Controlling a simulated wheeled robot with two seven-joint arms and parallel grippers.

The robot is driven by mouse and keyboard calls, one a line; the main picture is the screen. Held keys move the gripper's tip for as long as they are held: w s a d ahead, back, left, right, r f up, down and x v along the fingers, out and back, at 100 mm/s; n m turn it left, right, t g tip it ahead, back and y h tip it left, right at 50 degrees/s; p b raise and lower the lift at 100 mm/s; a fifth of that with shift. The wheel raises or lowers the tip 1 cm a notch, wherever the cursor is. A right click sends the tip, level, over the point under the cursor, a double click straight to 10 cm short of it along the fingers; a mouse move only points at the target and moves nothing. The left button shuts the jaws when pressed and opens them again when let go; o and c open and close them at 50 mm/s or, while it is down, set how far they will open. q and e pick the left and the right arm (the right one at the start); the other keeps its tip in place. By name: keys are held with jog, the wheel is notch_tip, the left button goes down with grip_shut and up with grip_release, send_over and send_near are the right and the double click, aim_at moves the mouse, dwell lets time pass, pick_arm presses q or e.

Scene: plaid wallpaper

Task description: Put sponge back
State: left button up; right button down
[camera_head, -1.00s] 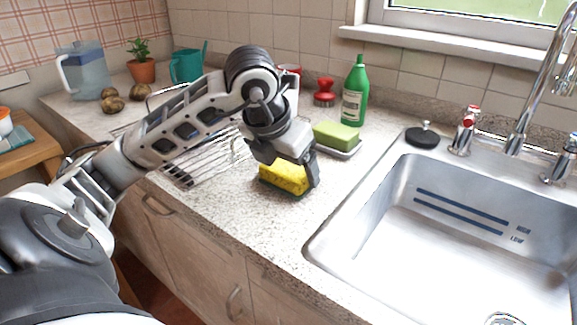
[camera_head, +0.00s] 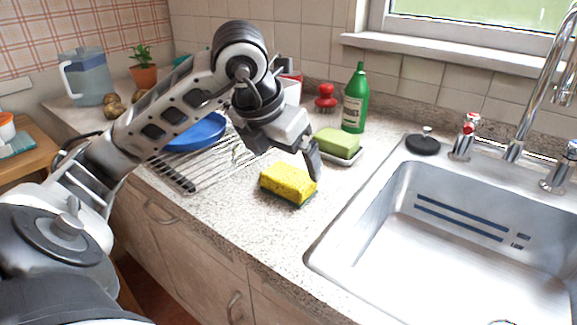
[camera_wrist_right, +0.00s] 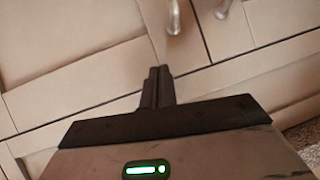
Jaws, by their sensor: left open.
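The yellow sponge (camera_head: 288,183) with a dark green underside lies on the speckled counter, left of the sink. My left gripper (camera_head: 286,158) is open just above and behind the sponge, pointing down, one finger close to its right end. The sponge lies on the counter with no finger visibly clamping it. A green block (camera_head: 337,140), like a bar of soap, rests on a small pale dish (camera_head: 350,159) behind the sponge. My right gripper (camera_wrist_right: 158,75) shows in the right wrist view with its fingers together and nothing between them, facing cabinet fronts.
The steel sink (camera_head: 400,185) with tap is at right; a black plug (camera_head: 422,145) sits by its rim. A green bottle (camera_head: 355,100) and red brush (camera_head: 325,97) stand behind. A wire rack (camera_head: 205,165) holds a blue plate (camera_head: 199,133). The counter in front is clear.

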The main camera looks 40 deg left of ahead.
pick_arm(q)
jog(key=p+v, duration=0.1)
jog(key=v, duration=0.6)
jog(key=shift+r, duration=0.15)
pick_arm(e)
jog(key=shift+w+d+r, duration=0.1)
jog(key=shift+r, duration=0.15)
pick_arm(q)
jog(key=shift+s, duration=0.1)
